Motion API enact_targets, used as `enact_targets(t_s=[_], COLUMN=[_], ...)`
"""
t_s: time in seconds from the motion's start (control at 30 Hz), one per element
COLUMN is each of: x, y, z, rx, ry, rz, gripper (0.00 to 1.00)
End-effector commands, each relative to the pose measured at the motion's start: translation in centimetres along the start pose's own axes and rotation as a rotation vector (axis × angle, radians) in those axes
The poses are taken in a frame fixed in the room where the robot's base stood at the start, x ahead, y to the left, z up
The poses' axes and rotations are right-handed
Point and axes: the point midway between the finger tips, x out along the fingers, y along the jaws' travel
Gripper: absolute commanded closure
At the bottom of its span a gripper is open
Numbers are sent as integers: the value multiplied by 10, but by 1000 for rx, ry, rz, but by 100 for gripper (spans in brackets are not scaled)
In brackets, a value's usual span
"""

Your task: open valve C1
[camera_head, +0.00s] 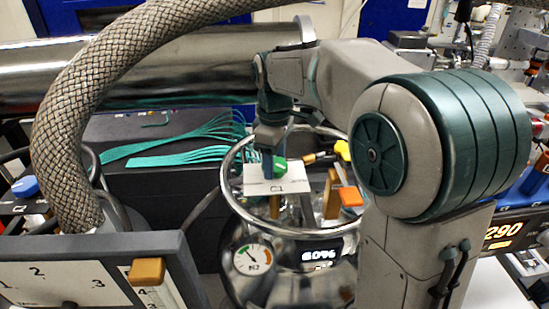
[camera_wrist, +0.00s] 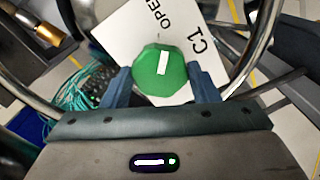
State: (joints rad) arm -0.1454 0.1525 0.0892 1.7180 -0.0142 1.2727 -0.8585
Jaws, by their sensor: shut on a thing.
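The valve C1 knob is a green faceted knob (camera_wrist: 158,72) with a white bar mark. It stands in front of a white label plate (camera_wrist: 115,45) reading "C1" and "OPEN". In the head view the green knob (camera_head: 280,167) shows partly behind my gripper, above the C1 plate (camera_head: 287,185). My gripper (camera_wrist: 160,84) has its two blue fingers on either side of the knob and is shut on it. In the head view the gripper (camera_head: 268,165) comes down on the knob from above. The white bar is slightly tilted from the plate's "OPEN" lettering.
A metal ring rail (camera_head: 232,190) surrounds the valves on a steel dewar with a gauge (camera_head: 252,259) and an "80%" display (camera_head: 322,255). Orange (camera_head: 350,196) and yellow (camera_head: 343,150) knobs stand close by. A thick braided hose (camera_head: 75,110) arches at left.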

Motion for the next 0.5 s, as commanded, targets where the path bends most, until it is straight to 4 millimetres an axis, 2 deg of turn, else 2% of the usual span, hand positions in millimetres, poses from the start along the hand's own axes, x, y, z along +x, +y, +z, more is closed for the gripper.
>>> enact_targets(t_s=[0.2, 0.5], x=[-2, -2], y=[0, 0], z=[-1, -1], rx=[-115, -185], ry=[4, 4], rz=[3, 4], gripper=[68, 68])
